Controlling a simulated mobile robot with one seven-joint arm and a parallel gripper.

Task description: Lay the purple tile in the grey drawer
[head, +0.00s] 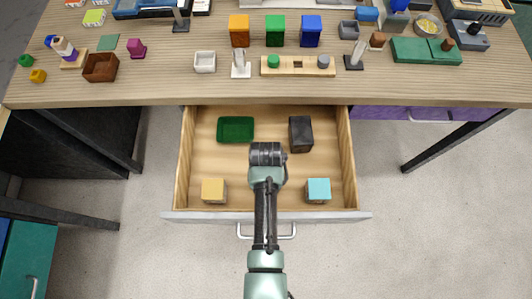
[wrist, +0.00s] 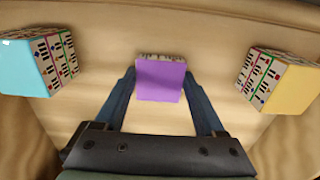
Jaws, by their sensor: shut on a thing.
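The purple tile (wrist: 161,82) shows in the wrist view between the two fingers of my gripper (wrist: 160,74), which is shut on it. A patterned edge shows on the tile's far side. The grey drawer (head: 350,216) is pulled out below the table, with a pale wooden inside and a grey front. In the head view my gripper is over the middle of the drawer, and my arm hides the tile. The drawer floor shows around the tile in the wrist view; I cannot tell whether the tile touches it.
In the drawer are a green tray (head: 235,129), a dark block (head: 300,134), a yellow-topped block (head: 213,191) and a cyan-topped block (head: 318,190). The last two stand near the front corners. The wooden table (head: 150,92) above holds many small objects. Drawer floor is bare between them.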

